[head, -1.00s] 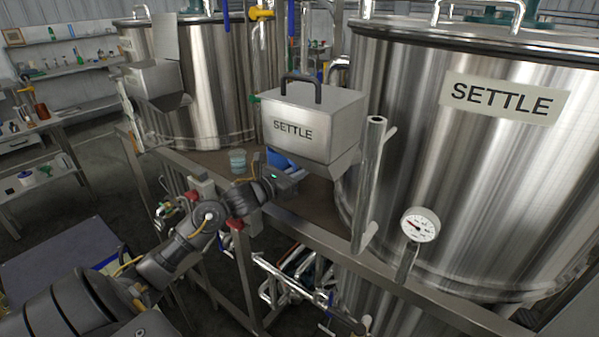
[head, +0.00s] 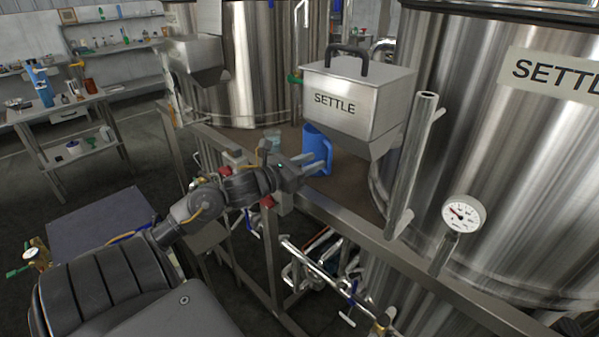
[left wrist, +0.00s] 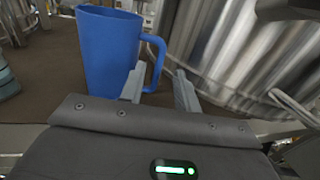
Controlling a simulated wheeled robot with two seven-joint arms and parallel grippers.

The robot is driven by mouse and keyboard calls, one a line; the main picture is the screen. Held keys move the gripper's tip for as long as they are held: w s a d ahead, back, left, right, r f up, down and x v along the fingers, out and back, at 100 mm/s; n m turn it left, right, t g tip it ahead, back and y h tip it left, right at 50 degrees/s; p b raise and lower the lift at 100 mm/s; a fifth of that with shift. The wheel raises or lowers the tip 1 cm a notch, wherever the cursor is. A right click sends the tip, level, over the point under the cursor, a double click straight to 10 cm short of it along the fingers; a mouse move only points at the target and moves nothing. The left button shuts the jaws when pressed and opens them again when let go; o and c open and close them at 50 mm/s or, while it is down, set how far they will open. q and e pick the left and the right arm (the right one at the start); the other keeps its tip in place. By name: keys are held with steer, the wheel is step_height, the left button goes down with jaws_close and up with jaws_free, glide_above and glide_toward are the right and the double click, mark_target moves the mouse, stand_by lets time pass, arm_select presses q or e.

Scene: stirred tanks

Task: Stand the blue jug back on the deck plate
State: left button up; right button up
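My left gripper (head: 314,165) is at the jug's handle side. In the left wrist view its two fingers (left wrist: 160,74) are spread apart, with the left finger overlapping the lower handle. I cannot tell whether it touches. The jug's base is partly hidden by the gripper. My right gripper is not in view.
The SETTLE box (head: 357,95) overhangs the deck close to the jug. A pale blue-green container (head: 273,140) stands left of the jug. A steel upright tube (head: 412,165) and a large tank (head: 500,150) close off the right. A rail (head: 400,250) runs along the front edge.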

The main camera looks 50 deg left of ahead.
arm_select(q)
steer(key=shift+s+a+b, duration=0.15)
steer(key=shift+s+b, duration=0.05)
steer(key=shift+s, duration=0.75)
steer(key=shift+s+a+b, duration=0.1)
steer(key=shift+s+b, duration=0.05)
steer(key=shift+s, duration=0.8)
